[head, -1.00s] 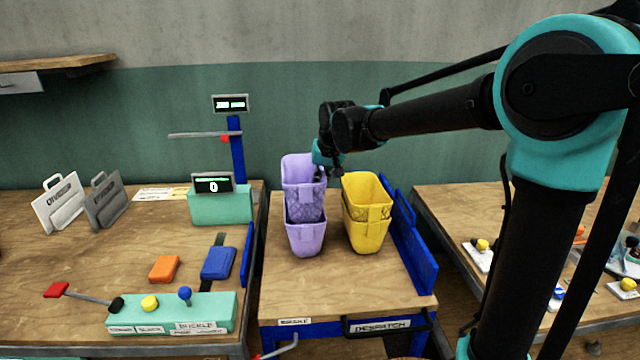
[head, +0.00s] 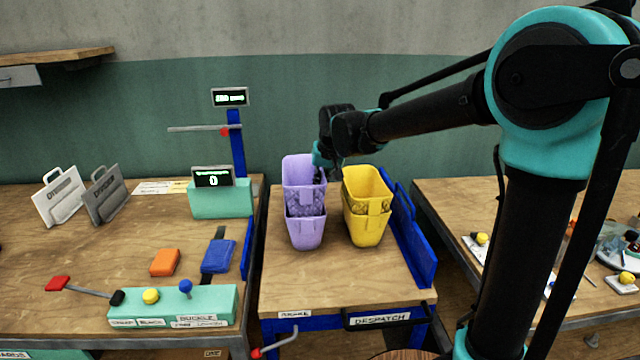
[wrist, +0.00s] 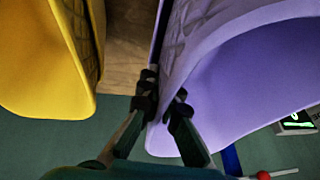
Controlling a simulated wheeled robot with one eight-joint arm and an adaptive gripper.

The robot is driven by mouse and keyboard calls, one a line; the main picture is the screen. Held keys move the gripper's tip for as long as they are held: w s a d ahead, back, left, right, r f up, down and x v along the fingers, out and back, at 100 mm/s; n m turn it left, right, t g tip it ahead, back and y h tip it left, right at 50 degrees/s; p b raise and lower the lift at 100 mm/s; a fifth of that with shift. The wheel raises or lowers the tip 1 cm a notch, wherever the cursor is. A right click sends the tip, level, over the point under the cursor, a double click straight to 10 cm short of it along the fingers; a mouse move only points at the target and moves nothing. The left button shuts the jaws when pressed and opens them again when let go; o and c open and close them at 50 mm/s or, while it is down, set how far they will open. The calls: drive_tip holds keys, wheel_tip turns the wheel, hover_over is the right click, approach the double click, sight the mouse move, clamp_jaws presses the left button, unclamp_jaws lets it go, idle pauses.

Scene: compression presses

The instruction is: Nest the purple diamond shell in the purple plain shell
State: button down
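The purple diamond shell (head: 304,197) stands upright with its lower part inside the purple plain shell (head: 306,234) on the middle table in the head view. Its upper part sticks out above the plain shell's rim, and how deep it sits inside is hidden. My gripper (head: 320,176) is at the right rim of the diamond shell. In the wrist view my gripper (wrist: 164,102) has one finger on each side of the purple wall (wrist: 200,60) and looks shut on it.
A yellow pair of nested shells (head: 366,222) stands close on the right, with a blue rail (head: 412,240) beyond it. The front of the middle table (head: 340,285) is clear.

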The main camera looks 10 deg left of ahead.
drive_tip(key=c, duration=2.2)
unclamp_jaws()
drive_tip(key=o, duration=0.6)
drive_tip(key=shift+c, duration=0.2)
drive_tip(key=shift+r, duration=0.1)
drive_tip(key=shift+r, duration=4.95)
